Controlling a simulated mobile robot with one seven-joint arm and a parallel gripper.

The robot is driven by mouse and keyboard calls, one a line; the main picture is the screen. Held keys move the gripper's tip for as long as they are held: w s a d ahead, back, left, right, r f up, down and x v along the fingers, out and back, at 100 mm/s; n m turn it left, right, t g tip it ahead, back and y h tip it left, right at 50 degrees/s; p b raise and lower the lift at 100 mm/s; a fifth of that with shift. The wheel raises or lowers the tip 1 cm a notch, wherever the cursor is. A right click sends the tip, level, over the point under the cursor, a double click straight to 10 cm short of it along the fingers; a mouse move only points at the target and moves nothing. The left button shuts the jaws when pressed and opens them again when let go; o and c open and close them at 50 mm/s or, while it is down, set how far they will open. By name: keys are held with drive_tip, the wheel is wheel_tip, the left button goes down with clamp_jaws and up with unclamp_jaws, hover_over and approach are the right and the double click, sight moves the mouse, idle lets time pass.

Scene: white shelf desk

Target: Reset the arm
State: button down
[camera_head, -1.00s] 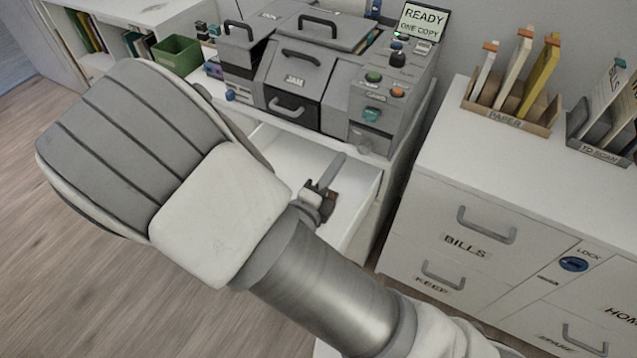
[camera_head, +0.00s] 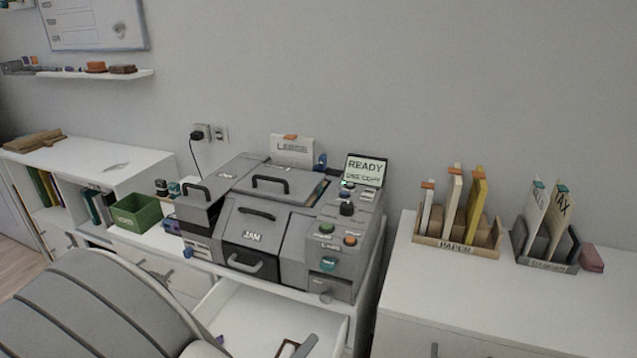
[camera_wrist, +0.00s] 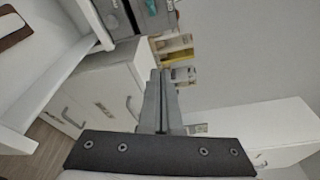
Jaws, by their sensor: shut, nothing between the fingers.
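My gripper (camera_wrist: 161,76) is shut and empty in the wrist view, its two grey fingers together. In the head view the tip of a grey finger (camera_head: 306,346) shows at the bottom edge, over the open white drawer (camera_head: 262,312). The rest of the gripper is out of the picture there. My large grey arm link fills the lower left. A brown and white item (camera_head: 287,349) shows in the drawer, partly cut off; a brown item (camera_wrist: 14,32) also shows at the wrist view's upper left.
The grey copier (camera_head: 265,232) with a READY screen stands above the open drawer. A green bin (camera_head: 136,215) is left of it. A paper holder (camera_head: 457,247) and a dark file holder (camera_head: 545,257) stand on the right cabinet (camera_head: 440,300). A wall shelf (camera_head: 90,73) hangs upper left.

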drive_tip(key=s+d+r+m+g+y, duration=0.3)
drive_tip(key=d+m+g, duration=0.45)
drive_tip(key=m, duration=0.75)
drive_tip(key=s+d+r+m+g+y, duration=0.1)
drive_tip(key=s+d+r+m+g, duration=0.4)
drive_tip(key=d+m, duration=0.7)
drive_tip(key=a+r+m+t+y+p, duration=0.3)
drive_tip(key=r+m+y+p, duration=0.2)
drive_tip(key=r+m+p, duration=0.9)
wheel_tip(320, 180, up, 9)
drive_tip(key=m, duration=0.2)
drive_tip(key=shift+m+t, duration=0.3)
drive_tip(key=shift+t, duration=0.05)
